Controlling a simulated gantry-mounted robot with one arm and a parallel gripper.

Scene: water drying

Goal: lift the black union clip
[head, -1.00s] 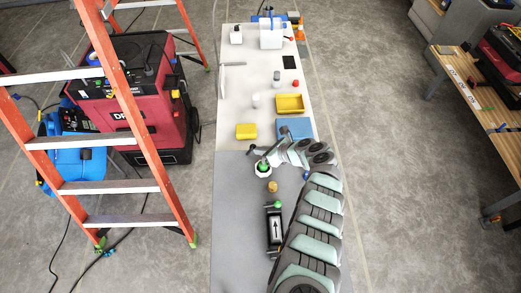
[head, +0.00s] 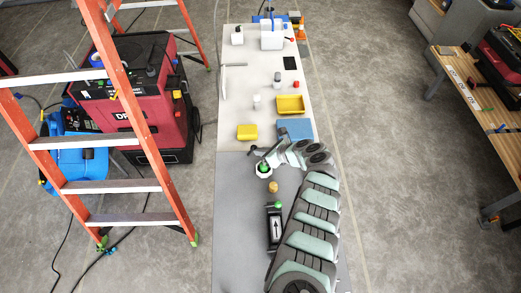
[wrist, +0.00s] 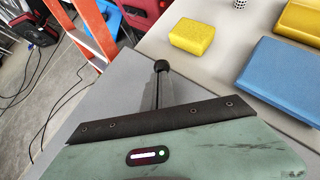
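My gripper (head: 257,157) is at the end of my grey and green arm, low over the grey front part of the bench. It is close above a white hexagonal fitting with a green centre (head: 263,170). In the wrist view a dark round tip on a grey shaft (wrist: 161,68) sticks out past my green wrist cover; I cannot tell whether it is a finger. The fingertips are too small and hidden to show their opening. I cannot pick out the black union clip for certain. A black cartridge with a white arrow label (head: 275,228) lies nearer the front.
A brass-coloured piece (head: 273,187) stands between the fitting and the cartridge. A yellow block (head: 247,132), blue block (head: 295,128) and yellow tray (head: 290,105) lie beyond my gripper. An orange ladder (head: 120,110) stands left. The bench's front left is clear.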

